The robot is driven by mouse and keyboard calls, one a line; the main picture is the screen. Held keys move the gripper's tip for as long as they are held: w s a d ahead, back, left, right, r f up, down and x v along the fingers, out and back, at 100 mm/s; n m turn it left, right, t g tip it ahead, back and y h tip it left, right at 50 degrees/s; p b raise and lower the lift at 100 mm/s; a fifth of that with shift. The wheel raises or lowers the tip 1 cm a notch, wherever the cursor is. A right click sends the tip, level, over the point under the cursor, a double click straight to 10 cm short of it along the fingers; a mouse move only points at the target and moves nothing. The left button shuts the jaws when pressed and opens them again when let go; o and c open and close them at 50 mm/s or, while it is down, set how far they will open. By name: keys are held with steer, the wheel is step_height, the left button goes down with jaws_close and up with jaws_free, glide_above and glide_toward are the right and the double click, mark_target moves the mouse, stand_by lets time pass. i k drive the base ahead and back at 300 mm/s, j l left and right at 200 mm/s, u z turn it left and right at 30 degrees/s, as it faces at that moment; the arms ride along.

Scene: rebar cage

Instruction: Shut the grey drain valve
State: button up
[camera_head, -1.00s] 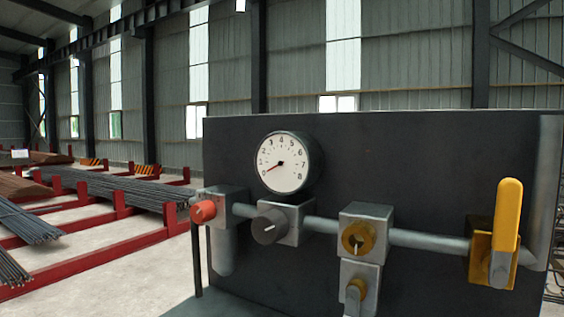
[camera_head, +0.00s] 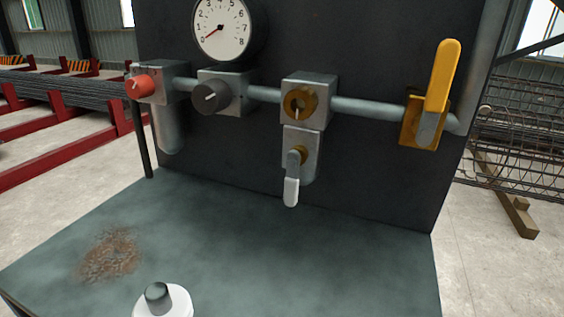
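The handle is a short, pale grey lever. A metal block with a brass disc (camera_head: 300,103) sits directly above it on the horizontal pipe. My gripper does not show in this view, and nothing is seen touching the handle.
A yellow lever (camera_head: 440,80) stands upright on the right. A dark knob (camera_head: 211,97), a red knob (camera_head: 139,87) and a gauge (camera_head: 221,28) are on the left. A white round object with a grey top (camera_head: 163,300) stands on the bench (camera_head: 350,265), which has a rusty patch (camera_head: 110,254).

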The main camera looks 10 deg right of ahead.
mark_target(291, 180)
steer(key=i+j+z, duration=0.3)
steer(key=i+j, duration=0.2)
steer(key=j, duration=0.2)
steer(key=i+j+z, duration=0.15)
steer(key=j, duration=0.25)
steer(key=i, duration=0.05)
